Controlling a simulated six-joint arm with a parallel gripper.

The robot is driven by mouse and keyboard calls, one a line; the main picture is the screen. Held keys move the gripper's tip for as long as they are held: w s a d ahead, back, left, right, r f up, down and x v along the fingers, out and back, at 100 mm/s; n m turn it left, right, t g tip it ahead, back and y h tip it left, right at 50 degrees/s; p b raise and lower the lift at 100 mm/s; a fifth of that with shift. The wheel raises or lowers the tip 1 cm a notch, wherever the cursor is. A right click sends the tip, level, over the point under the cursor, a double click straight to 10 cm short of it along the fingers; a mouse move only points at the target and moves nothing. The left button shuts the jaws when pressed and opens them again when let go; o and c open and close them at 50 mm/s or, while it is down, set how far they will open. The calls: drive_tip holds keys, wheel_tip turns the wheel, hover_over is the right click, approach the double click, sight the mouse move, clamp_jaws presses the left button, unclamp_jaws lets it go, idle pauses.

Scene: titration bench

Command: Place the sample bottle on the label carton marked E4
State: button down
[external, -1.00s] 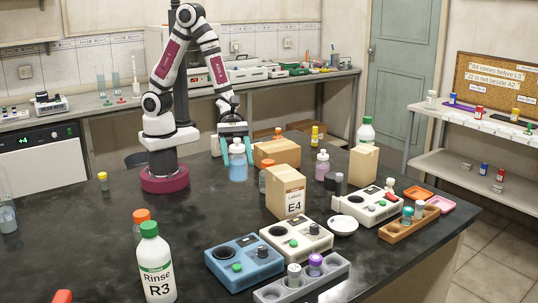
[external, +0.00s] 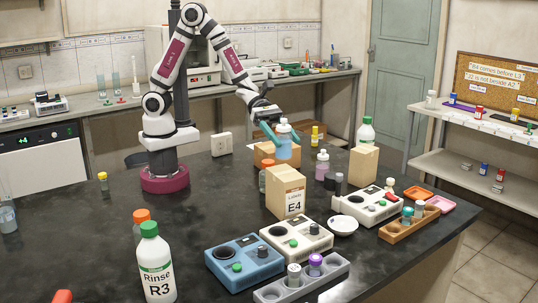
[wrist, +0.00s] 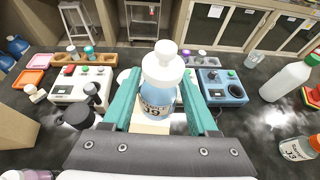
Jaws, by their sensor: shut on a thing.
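The sample bottle (external: 283,150), pale blue with a white cap, is held upright in the air. My gripper (external: 282,135) is shut on it, with a teal finger on each side. In the wrist view the bottle (wrist: 160,92) stands between the two fingers and shows a partly legible label. The label carton marked E4 (external: 286,193) is a tan box standing on the dark bench, nearer the camera and below the bottle's height. In the wrist view a pale surface shows beneath the bottle; I cannot tell surely whether it is the carton's top.
Another tan box (external: 263,151) lies behind the bottle, and a plain upright one (external: 363,164) stands to the right. An orange-capped bottle (external: 263,178) is left of the E4 carton. White instruments (external: 297,237) and a white dish (external: 343,225) stand close in front and right.

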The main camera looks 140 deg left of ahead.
sight(286, 153)
drive_tip(key=shift+a+f, duration=0.2)
drive_tip(key=shift+f, duration=0.95)
drive_tip(key=shift+a+f, duration=0.2)
drive_tip(key=shift+f, duration=0.95)
drive_tip(key=shift+c, duration=0.9)
unclamp_jaws()
drive_tip(key=shift+f, duration=0.1)
